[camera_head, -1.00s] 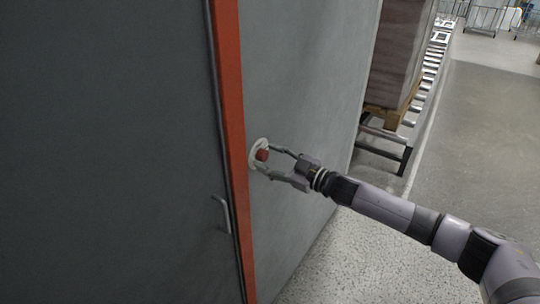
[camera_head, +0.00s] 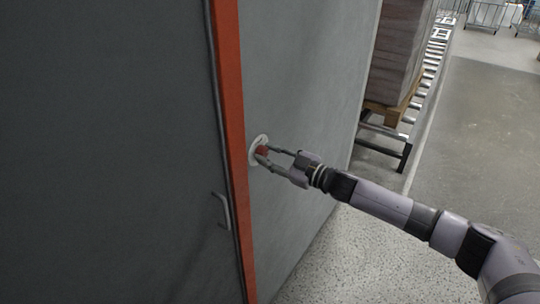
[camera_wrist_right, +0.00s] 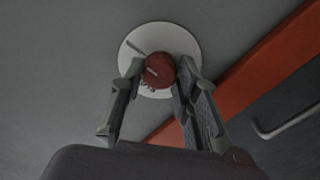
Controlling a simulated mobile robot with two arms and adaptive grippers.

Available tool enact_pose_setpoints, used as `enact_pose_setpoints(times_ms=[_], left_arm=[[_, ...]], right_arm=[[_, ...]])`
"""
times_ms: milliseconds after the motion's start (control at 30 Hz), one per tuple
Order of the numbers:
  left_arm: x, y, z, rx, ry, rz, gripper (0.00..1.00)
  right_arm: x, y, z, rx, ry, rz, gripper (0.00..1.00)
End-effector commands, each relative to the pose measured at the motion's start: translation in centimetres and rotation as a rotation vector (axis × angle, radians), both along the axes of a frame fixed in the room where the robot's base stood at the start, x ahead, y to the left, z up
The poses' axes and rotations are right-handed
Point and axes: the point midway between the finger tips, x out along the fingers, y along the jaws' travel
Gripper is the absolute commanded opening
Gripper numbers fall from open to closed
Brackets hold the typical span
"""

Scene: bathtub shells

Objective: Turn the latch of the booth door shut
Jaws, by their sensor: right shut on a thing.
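The latch is a red knob (camera_head: 262,151) on a round white plate (camera_head: 254,158), set in the grey wall just right of the orange door frame. The right wrist view shows the red knob (camera_wrist_right: 159,69) with a light line across its face, and the white plate (camera_wrist_right: 187,40) with a dark mark at its upper left. My right gripper (camera_head: 264,154) is shut on the knob, one finger on each side; the same gripper shows in the wrist view (camera_wrist_right: 160,75). The grey booth door (camera_head: 110,150) lies flush at the frame. My left gripper is not in view.
The orange frame (camera_head: 233,130) runs upright between door and wall. A bar handle (camera_head: 227,212) stands out from the door. A loaded pallet (camera_head: 388,112) and a roller conveyor (camera_head: 425,85) stand at the back right. The floor on the right is clear.

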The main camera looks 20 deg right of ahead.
Motion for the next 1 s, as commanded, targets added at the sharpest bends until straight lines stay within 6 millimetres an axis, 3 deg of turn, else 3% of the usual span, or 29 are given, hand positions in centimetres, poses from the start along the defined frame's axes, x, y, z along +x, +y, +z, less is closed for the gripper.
enact_pose_setpoints(times_ms=[467,1000], left_arm=[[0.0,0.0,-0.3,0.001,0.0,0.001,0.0],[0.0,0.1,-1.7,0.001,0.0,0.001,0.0]], right_arm=[[0.0,0.0,-0.1,-0.08,-0.062,0.001,0.01],[0.0,0.0,-0.2,-0.455,-0.354,0.001,0.01]])
